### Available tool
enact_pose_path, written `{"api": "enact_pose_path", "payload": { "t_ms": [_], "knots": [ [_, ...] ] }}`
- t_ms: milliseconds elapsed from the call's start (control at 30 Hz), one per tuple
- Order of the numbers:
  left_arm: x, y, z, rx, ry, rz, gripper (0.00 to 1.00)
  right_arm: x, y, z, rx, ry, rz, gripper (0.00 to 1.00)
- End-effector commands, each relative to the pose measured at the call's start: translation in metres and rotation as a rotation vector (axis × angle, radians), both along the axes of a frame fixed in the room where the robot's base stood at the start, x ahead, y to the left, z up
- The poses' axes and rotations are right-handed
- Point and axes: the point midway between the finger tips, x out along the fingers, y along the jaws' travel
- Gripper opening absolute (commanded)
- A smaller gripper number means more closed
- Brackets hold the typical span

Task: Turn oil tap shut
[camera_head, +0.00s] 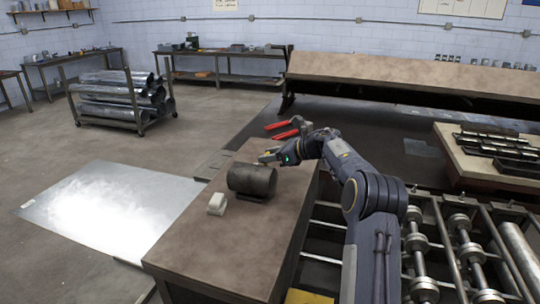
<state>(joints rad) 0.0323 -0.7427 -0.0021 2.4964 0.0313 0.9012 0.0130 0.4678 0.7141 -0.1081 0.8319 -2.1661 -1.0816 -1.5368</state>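A dark brown metal cylinder (252,180) lies on its side on the brown-topped bench (200,245). It looks like an oil drum, but I cannot pick out a tap on it; its far side is partly out of sight. My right gripper (268,156) reaches in from the right and is just behind the upper right of the cylinder. A small yellowish part shows at its fingertips. Whether it touches the cylinder or a tap, and whether the fingers are open or shut, is too small to tell. My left gripper is not in view.
A small white block (217,203) sits left of the cylinder. Red-handled snips (288,128) lie behind my gripper. A shiny metal sheet (110,208) lies left of the bench. A roller frame (465,250) stands at right. The bench's near end is clear.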

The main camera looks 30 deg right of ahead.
Motion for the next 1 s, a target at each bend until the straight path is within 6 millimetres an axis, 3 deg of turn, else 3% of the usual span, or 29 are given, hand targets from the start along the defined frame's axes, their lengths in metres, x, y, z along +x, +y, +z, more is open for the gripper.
{"api": "enact_pose_path", "payload": {
  "t_ms": [167, 433, 767, 800, 933, 1000],
  "knots": [
    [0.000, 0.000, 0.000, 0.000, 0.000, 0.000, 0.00, 0.000, 0.000, 0.000, 0.000, 0.000, -0.001, 0.17],
    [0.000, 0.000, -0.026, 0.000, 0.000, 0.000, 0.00, 0.000, 0.003, -0.002, -0.002, -0.003, -0.105, 0.17],
    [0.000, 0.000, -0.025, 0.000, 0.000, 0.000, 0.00, -0.001, 0.002, 0.001, 0.000, -0.002, -0.133, 0.17],
    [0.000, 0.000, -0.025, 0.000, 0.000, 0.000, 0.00, -0.001, 0.002, 0.001, 0.000, -0.002, -0.133, 0.43],
    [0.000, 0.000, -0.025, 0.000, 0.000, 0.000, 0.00, -0.001, 0.002, 0.001, 0.000, -0.002, -0.133, 0.60],
    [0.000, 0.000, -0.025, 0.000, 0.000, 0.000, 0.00, -0.001, 0.002, 0.001, 0.000, -0.001, -0.133, 0.62]
  ]
}}
